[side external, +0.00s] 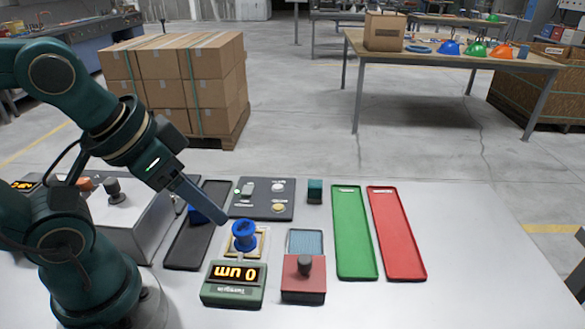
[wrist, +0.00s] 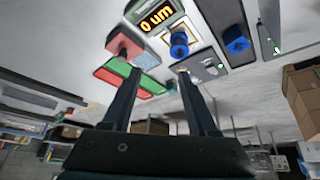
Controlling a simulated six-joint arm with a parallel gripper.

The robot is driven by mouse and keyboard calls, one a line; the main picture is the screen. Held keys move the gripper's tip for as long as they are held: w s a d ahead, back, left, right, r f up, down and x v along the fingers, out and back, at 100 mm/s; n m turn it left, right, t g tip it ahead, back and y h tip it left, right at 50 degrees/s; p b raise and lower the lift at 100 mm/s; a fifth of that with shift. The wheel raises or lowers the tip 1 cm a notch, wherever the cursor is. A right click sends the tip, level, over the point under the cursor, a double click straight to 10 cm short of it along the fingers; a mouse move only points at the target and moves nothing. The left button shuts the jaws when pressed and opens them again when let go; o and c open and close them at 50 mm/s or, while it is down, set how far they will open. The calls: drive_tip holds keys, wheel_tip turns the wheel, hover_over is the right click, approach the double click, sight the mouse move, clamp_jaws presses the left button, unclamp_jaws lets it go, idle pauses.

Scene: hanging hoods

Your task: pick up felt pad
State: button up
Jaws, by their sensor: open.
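No piece is labelled as the felt pad, so I cannot tell for certain which one it is. A red block with a dark knob (side external: 303,278) stands on the table and shows in the wrist view (wrist: 124,42). Behind it lies a flat blue-grey textured square (side external: 305,241), also in the wrist view (wrist: 147,61). A small teal block (side external: 315,190) stands farther back. My gripper (side external: 212,212) is open and empty, above the table near the dark tray, left of these pieces. Its two fingers are apart in the wrist view (wrist: 159,73).
A blue spool-shaped part (side external: 244,236) stands on a framed square behind a green "0 um" display (side external: 233,284). A dark tray (side external: 185,252) holds another blue part. A dark panel (side external: 262,211) carries small pieces. Green (side external: 355,240) and red (side external: 397,240) trays lie right.

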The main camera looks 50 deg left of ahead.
drive_tip(key=shift+o, duration=1.4)
